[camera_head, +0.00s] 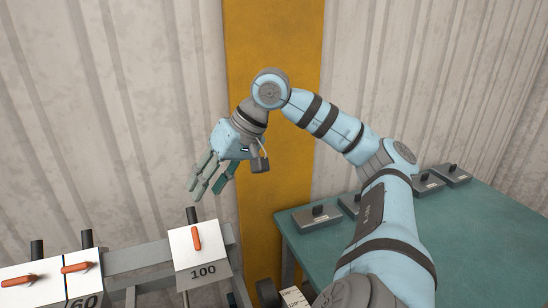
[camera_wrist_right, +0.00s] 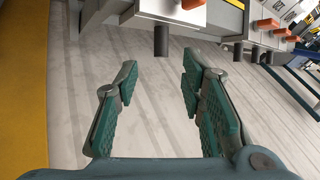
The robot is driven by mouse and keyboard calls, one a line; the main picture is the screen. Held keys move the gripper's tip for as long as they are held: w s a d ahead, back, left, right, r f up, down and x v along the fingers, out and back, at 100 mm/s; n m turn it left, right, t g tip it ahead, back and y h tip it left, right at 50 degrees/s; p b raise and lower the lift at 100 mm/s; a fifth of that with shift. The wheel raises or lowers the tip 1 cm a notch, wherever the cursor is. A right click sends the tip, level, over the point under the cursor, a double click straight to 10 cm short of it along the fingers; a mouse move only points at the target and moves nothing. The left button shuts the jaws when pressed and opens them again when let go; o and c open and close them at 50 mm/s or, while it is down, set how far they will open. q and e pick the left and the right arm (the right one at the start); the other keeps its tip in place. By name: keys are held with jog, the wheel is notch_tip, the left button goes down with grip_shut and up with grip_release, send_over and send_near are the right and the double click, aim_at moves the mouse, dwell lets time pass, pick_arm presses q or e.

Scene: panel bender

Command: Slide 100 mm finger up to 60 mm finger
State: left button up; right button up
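The 100 mm finger (camera_head: 182,252) is a white-topped grey block marked 100, with an orange lever and a black peg, on a grey rail (camera_head: 140,258). The 60 mm finger (camera_head: 84,284), marked 60 and also with an orange lever and black peg, stands to its left, with a gap between them. My right gripper (camera_head: 208,192) is open and empty, above the 100 mm finger and apart from it. In the right wrist view my right gripper (camera_wrist_right: 158,78) has its fingers spread, and a black peg (camera_wrist_right: 161,41) shows beyond the tips. My left gripper is not in view.
Another white block (camera_head: 28,270) with an orange lever stands against the 60 mm finger's left. A green table (camera_head: 470,245) at the right carries several grey blocks with black knobs. A yellow column (camera_head: 270,190) and a pale ribbed wall stand behind.

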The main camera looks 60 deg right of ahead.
jog(key=s+d+r+m+t+h+b, duration=0.1)
jog(key=s+d+r+m+b, duration=0.1)
jog(key=s+r+b, duration=0.6)
jog(key=s+m+b, duration=0.1)
jog(key=s+b, duration=0.1)
jog(key=s, duration=0.2)
jog(key=shift+s+r+t+h, duration=0.35)
jog(key=shift+r+t+h, duration=0.05)
